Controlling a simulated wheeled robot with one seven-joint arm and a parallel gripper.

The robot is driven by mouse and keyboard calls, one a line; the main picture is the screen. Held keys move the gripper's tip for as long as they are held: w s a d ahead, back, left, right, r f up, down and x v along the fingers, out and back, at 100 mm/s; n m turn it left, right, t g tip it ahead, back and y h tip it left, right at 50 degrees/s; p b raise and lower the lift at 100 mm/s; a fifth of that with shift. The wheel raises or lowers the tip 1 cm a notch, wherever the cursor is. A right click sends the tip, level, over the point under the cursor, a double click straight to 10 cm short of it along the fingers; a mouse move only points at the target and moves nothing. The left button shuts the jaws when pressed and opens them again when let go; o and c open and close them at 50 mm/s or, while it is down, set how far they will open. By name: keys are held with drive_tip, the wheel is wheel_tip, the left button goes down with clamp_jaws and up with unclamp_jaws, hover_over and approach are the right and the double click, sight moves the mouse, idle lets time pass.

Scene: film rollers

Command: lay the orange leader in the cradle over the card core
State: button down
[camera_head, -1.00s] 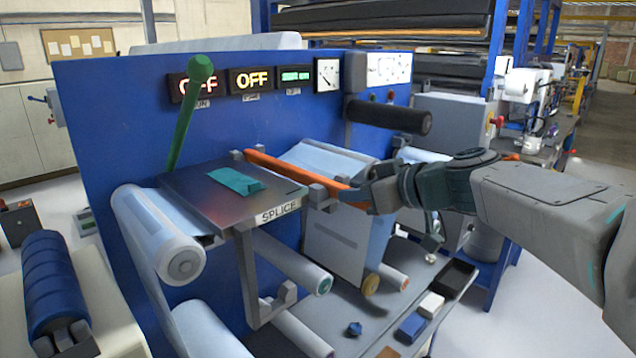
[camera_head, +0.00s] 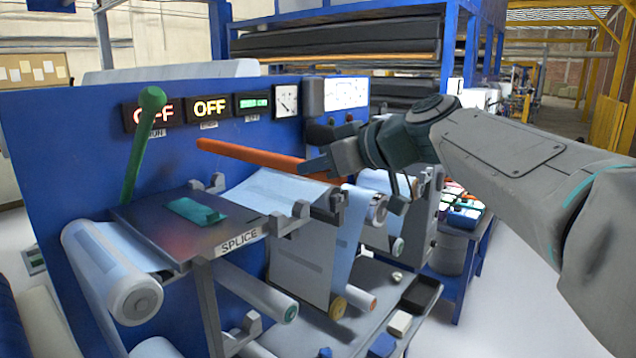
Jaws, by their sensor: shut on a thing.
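The orange leader (camera_head: 250,153) is a long bar, held near its right end. My gripper (camera_head: 318,163) is shut on it. The bar is in the air above the splice table (camera_head: 150,222) and the pale film sheet, its left end toward the blue panel. Two grey cradle brackets at the table's right edge (camera_head: 290,223) stand empty. Another dark bracket (camera_head: 328,206) is by the film, under my gripper. Below it a tan roll end (camera_head: 338,308), seemingly the card core, shows low down. Whether that bracket has a partner behind is hidden.
A green lever (camera_head: 143,145) stands at the left of the panel (camera_head: 60,135). A green block (camera_head: 196,211) lies on the splice table. A white film roll (camera_head: 133,298) is at front left. A lower shelf (camera_head: 372,285) holds small boxes. Grey floor is clear at right.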

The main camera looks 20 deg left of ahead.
drive_tip(key=shift+r, duration=0.2)
drive_tip(key=shift+r+p, duration=1.5)
drive_tip(key=shift+r, duration=1)
drive_tip(key=shift+f, duration=0.2)
